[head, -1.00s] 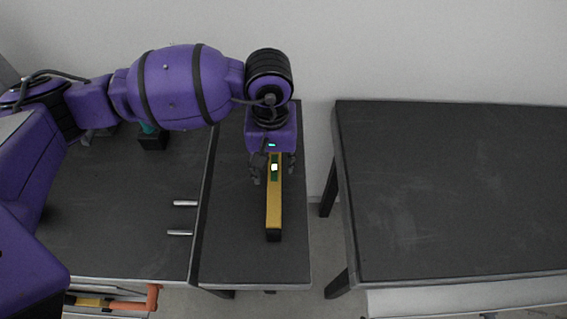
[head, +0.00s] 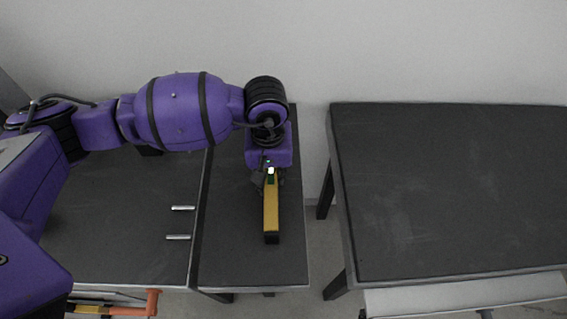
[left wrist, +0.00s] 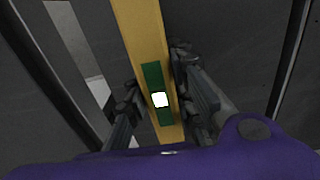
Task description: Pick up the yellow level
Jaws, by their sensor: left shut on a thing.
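The yellow level (head: 271,212) is a long bar with a dark end, above the narrow dark table in the head view. Its near end points toward the bottom of the picture. My left gripper (head: 266,184) is at its far part, with a finger on each side. In the left wrist view the yellow level (left wrist: 141,38) runs between the fingers of my left gripper (left wrist: 155,95), and a green strip with a bright white spot shows on it. The gripper is shut on the level. Whether the level touches the table cannot be told. My right gripper is not in view.
The narrow dark table (head: 235,255) has free room around the level. A dark table (head: 450,190) stands to the right across a gap and is bare. On the left table (head: 110,225) lie two small metal rods (head: 180,222). An orange-handled tool (head: 151,302) shows below at bottom left.

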